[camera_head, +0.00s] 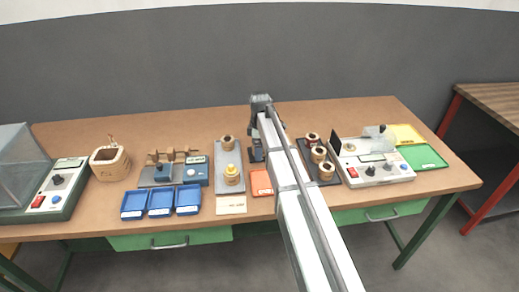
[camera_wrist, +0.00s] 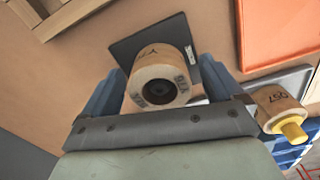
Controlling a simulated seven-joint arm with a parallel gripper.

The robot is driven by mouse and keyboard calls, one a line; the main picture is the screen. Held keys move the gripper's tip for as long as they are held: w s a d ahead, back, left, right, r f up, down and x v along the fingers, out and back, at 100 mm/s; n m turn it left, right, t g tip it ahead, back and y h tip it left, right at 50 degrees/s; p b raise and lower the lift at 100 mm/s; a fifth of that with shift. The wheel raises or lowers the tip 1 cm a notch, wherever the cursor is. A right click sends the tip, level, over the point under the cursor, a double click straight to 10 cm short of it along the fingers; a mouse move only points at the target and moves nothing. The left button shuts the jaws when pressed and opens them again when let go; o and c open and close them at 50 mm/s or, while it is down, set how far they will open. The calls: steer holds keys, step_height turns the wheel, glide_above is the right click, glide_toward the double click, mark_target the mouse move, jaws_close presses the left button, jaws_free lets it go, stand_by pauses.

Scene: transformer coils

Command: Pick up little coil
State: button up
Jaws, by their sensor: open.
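In the wrist view a small tan wooden coil (camera_wrist: 158,82) with a dark centre hole and dark lettering sits on a dark grey plate (camera_wrist: 128,45). My gripper (camera_wrist: 161,84) is open, with its blue fingers on the left and right of this coil. I cannot tell whether either finger touches it. In the head view my gripper (camera_head: 257,130) is over the middle of the table by the dark plate (camera_head: 256,156); my arm hides the coil there. Another coil (camera_wrist: 280,102) with a yellow peg is at the right of the wrist view.
A grey tray (camera_head: 222,160) with coils stands left of my arm, an orange tray (camera_head: 261,184) in front. A dark tray (camera_head: 329,174) with several coils is right. Blue bins (camera_head: 160,201) and a white device (camera_head: 377,172) stand farther out. Bare tabletop lies behind.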

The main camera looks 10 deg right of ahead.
steer(key=shift+c, duration=0.2)
steer(key=c, duration=1.3)
steer(key=shift+o, duration=0.2)
steer(key=shift+r, duration=0.15)
